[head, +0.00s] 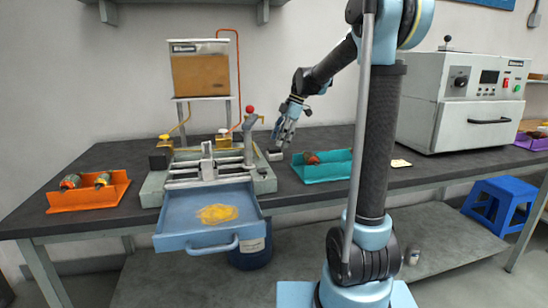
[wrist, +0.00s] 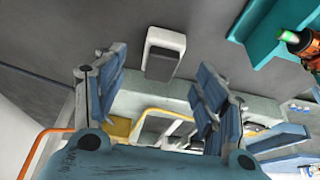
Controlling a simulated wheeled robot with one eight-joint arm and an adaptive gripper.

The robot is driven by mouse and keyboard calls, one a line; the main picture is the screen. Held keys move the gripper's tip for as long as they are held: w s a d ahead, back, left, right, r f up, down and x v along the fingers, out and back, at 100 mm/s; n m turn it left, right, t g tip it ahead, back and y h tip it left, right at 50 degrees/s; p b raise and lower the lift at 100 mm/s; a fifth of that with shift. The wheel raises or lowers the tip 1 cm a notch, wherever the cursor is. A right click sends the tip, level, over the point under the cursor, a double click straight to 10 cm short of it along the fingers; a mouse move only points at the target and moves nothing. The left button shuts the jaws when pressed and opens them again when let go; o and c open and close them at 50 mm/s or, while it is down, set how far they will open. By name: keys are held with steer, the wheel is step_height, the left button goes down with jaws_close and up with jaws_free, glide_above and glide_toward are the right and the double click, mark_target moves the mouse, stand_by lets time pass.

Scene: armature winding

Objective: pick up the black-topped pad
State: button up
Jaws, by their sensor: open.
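The black-topped pad (head: 275,155) is a small pale block with a dark top. It sits on the dark bench just right of the winding machine. In the wrist view the pad (wrist: 163,52) lies beyond the fingertips, near the middle, pale with a dark face. My gripper (head: 285,131) is above the pad and slightly to its right, pointing down. In the wrist view my gripper (wrist: 158,82) has its two blue fingers spread wide with nothing between them. It is apart from the pad.
The machine (head: 154,190) stands close left, with a red-knobbed lever (head: 249,125) and a blue drawer (head: 178,229) pulled out. A teal tray (head: 325,174) holding an armature is close right. An orange tray (head: 116,195) is far left; a white oven (head: 421,104) is at right.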

mark_target(275, 148)
steer(key=shift+a+x, duration=0.1)
steer(key=shift+x, duration=1.25)
steer(key=shift+a+x, duration=0.15)
steer(key=shift+x, duration=1.15)
steer(key=shift+s+r, duration=0.1)
steer(key=shift+s, duration=0.05)
steer(key=c, duration=1.2)
